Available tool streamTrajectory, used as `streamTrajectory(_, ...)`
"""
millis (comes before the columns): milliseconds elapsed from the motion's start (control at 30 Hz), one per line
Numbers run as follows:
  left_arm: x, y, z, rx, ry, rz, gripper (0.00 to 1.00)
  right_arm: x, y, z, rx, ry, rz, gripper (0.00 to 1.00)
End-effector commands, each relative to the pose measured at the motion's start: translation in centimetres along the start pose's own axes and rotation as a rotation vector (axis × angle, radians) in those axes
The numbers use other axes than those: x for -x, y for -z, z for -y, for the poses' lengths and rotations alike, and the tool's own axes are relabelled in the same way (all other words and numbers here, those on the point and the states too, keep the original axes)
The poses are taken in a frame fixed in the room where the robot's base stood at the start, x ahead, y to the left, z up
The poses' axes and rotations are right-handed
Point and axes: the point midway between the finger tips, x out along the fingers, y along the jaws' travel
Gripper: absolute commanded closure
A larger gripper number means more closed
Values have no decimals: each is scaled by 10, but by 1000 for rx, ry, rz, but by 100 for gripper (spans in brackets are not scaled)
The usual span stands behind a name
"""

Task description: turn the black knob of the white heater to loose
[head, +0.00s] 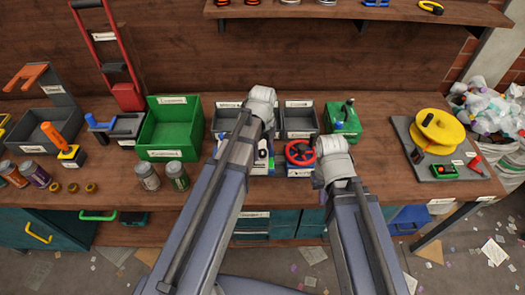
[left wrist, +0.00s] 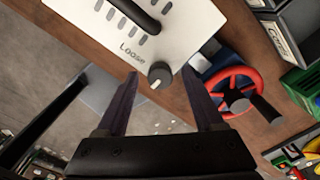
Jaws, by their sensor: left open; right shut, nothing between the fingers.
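In the left wrist view the white heater (left wrist: 185,25) fills the top middle. Its black knob (left wrist: 160,74) is at the lower corner of the panel, its pale pointer mark towards the lower left. The word "Loose" is printed to the upper left of the knob. My left gripper (left wrist: 160,76) is open, with one finger on each side of the knob; I see gaps and cannot tell the depth. In the head view my left arm hides most of the heater, and the left gripper is hidden behind its wrist. My right gripper's fingers are hidden behind its own wrist.
A red handwheel (head: 300,152) stands right of the heater, close to my left gripper's right finger in the left wrist view (left wrist: 235,90). A green bin (head: 170,128), two spray-can-like jars and a yellow reel (head: 440,130) stand on the wooden bench (head: 385,125).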

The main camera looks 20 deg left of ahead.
Motion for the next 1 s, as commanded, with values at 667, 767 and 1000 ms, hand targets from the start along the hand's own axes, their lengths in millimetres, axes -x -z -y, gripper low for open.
streamTrajectory(667,0,0,0,0,0,0,98,0,0,0,0,0,0,100)
streamTrajectory(767,0,0,0,0,0,0,100,0,0,0,0,0,0,100)
streamTrajectory(1000,0,0,0,9,0,0,100,0,0,0,0,0,0,100)
